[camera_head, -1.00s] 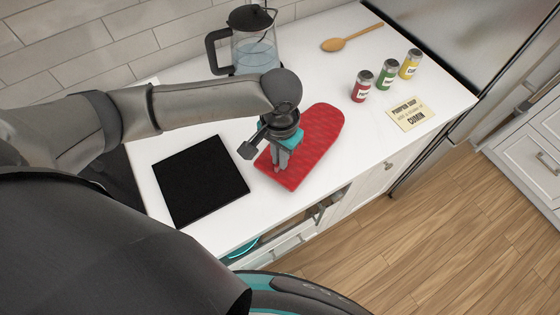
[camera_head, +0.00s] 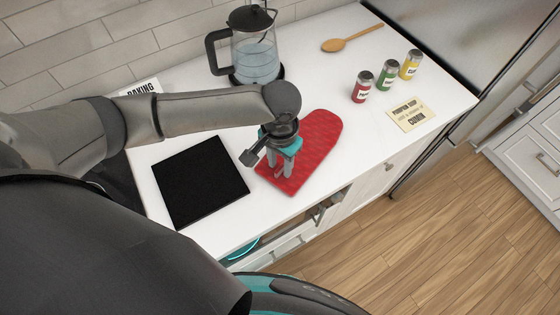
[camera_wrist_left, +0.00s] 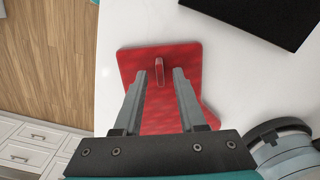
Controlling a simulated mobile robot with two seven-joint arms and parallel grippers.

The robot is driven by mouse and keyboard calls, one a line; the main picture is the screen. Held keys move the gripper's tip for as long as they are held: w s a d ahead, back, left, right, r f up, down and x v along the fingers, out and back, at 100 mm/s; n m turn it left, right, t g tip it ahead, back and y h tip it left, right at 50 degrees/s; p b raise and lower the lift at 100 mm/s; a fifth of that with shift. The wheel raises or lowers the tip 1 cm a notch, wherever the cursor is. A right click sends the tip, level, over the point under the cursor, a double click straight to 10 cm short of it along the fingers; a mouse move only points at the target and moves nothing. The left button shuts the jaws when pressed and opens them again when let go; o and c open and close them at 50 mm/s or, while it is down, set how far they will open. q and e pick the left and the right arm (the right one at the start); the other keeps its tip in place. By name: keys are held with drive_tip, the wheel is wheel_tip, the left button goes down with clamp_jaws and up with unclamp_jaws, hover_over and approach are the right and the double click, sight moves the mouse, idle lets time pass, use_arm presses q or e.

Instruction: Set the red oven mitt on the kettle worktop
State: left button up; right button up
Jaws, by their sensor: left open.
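The red oven mitt (camera_head: 318,135) lies flat on the white worktop (camera_head: 300,65) that also bears the kettle (camera_head: 254,48). My left gripper (camera_head: 280,172) is open over the mitt's near end, fingers pointing down. In the left wrist view, the two fingertips (camera_wrist_left: 160,78) are apart on either side of a small red tab that stands up from the mitt (camera_wrist_left: 185,55). I see no finger gripping the tab. The wrist hides part of the mitt's left edge in the head view. My right gripper is not in view.
A black square mat (camera_head: 200,180) lies left of the mitt. Red (camera_head: 362,88), green (camera_head: 387,75) and yellow (camera_head: 411,65) jars stand to the right, beside a note card (camera_head: 411,114). A wooden spoon (camera_head: 350,39) lies at the back. The worktop between kettle and jars is clear.

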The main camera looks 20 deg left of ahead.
use_arm(q)
drive_tip(key=shift+r, duration=0.1)
wheel_tip(320, 180, up, 12)
drive_tip(key=p, duration=0.1)
idle(0.5)
